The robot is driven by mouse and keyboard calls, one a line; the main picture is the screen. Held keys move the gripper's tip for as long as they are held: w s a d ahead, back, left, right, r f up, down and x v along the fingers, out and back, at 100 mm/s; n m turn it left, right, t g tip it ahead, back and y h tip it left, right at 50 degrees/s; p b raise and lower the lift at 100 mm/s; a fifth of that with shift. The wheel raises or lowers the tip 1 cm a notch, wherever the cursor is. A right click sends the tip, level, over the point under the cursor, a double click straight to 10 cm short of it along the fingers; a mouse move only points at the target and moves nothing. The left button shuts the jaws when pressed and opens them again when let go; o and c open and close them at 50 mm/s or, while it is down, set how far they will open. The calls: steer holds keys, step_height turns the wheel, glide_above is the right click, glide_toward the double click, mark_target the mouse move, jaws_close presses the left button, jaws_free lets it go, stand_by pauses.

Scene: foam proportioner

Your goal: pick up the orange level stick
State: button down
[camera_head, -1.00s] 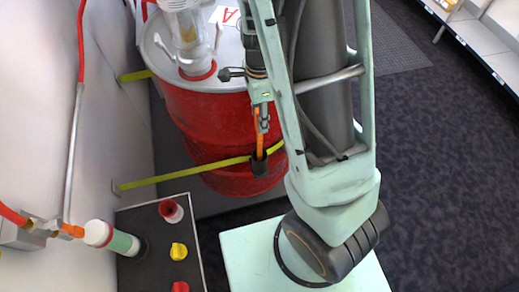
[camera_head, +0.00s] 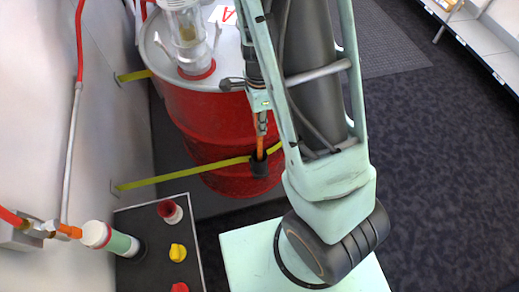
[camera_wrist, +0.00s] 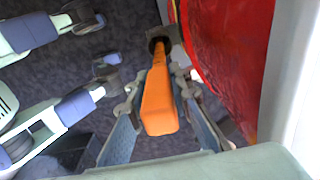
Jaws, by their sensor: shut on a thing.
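The orange level stick (camera_wrist: 158,104) is upright between the two fingers of my gripper (camera_wrist: 156,80) in the wrist view. My gripper is shut on its wide upper part. In the head view, a short length of the orange stick (camera_head: 260,146) shows below my gripper (camera_head: 261,126). Its lower end goes into a small black holder (camera_head: 259,168) on the yellow strap, in front of the red drum. The stick's tip is hidden in the holder, and its top is hidden by my gripper in the head view.
The red drum (camera_head: 205,125) stands close beside my gripper, held by yellow straps (camera_head: 185,174). A clear cylinder (camera_head: 187,38) stands on its lid. A black panel (camera_head: 160,255) with red and yellow knobs is at lower left. Open carpet (camera_head: 430,170) lies to the right.

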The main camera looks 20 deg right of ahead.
stand_by(0.3)
step_height(320, 180, up, 18)
steer(key=p, duration=0.3)
stand_by(0.5)
step_height(320, 180, up, 12)
steer(key=p, duration=0.9)
